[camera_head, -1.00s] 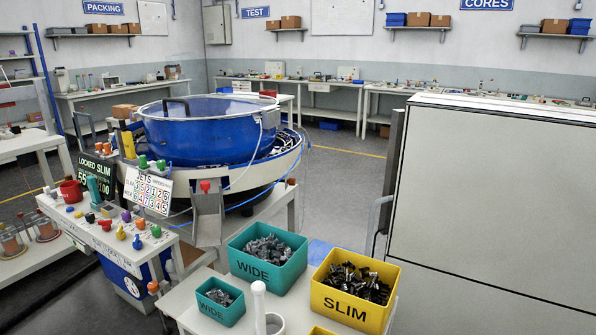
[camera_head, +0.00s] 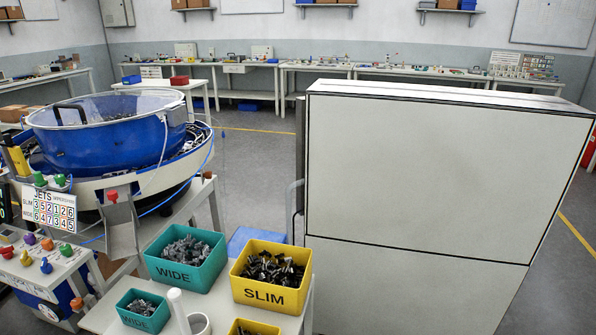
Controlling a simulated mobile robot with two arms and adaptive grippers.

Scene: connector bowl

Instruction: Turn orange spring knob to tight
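A small orange knob (camera_head: 47,243) sits on the sloped control panel (camera_head: 80,259) at the left edge, between a purple knob (camera_head: 30,239) and a green knob (camera_head: 66,250). A second orange knob (camera_head: 76,304) is lower, near the panel's front side. No readable label shows which one is the spring knob, and their settings are too small to tell. Neither of my grippers is in view.
A blue bowl feeder (camera_head: 95,140) stands behind the panel. Teal WIDE bins (camera_head: 185,275) and yellow SLIM bins (camera_head: 268,294) stand on a table in front. A large pale cabinet (camera_head: 440,175) blocks the right. Grey floor (camera_head: 255,165) is open behind.

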